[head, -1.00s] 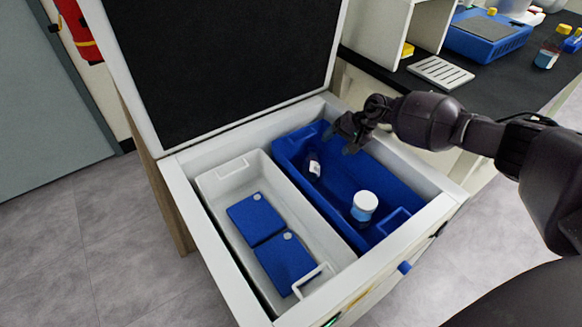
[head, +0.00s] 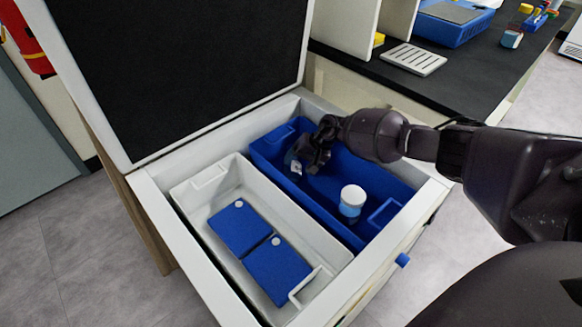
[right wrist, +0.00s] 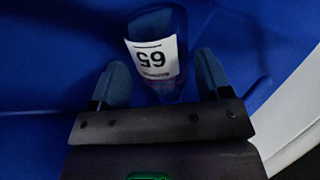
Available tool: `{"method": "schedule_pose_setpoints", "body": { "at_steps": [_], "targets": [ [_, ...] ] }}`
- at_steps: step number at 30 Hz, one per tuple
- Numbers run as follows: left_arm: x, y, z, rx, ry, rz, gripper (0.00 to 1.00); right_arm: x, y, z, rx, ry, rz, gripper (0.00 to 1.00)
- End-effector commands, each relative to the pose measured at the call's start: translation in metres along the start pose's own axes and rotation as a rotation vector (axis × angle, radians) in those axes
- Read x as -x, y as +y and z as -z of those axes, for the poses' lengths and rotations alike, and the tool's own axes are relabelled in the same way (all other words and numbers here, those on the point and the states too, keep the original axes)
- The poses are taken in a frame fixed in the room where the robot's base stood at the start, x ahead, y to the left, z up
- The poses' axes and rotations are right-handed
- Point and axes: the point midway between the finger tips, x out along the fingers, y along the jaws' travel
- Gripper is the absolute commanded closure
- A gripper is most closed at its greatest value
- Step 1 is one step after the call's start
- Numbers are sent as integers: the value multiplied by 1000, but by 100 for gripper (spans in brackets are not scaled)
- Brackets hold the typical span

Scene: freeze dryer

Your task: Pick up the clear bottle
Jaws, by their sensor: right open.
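In the right wrist view my right gripper (right wrist: 161,64) is open, with one finger on each side of the bottle's near end and gaps visible. The head view hides most of the bottle behind the gripper. My left gripper is not in view.
A white-capped bottle (head: 352,199) stands in the same bin, nearer me. A white bin (head: 186,212) with two blue boxes (head: 240,229) is to the left. The white chest rim (head: 217,308) surrounds both bins, and its raised lid (head: 180,75) stands behind.

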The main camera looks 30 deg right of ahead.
Motion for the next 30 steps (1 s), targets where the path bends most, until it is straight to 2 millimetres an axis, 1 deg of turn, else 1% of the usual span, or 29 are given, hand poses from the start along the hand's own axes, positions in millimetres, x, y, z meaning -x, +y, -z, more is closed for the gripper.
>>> {"method": "schedule_pose_setpoints", "body": {
  "at_steps": [1, 4, 6, 10, 16, 21, 24, 30],
  "targets": [
    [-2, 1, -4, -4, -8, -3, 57, -14, 3, -2, -5, -7, -3, 29],
    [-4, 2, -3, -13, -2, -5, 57, -26, 3, -1, -5, -7, -3, 29],
    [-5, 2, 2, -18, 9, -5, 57, -32, 3, -1, -4, -7, -2, 29],
    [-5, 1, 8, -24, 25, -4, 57, -36, 2, -1, -2, -5, -2, 29],
    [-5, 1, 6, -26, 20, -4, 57, -36, 2, -1, -2, -5, -2, 29],
    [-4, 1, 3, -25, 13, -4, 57, -37, 2, -2, -2, -6, -2, 56],
    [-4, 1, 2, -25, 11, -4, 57, -37, 2, -2, -2, -6, -2, 68],
    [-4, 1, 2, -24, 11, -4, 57, -36, 1, -2, -2, -7, -2, 68]
  ]
}}
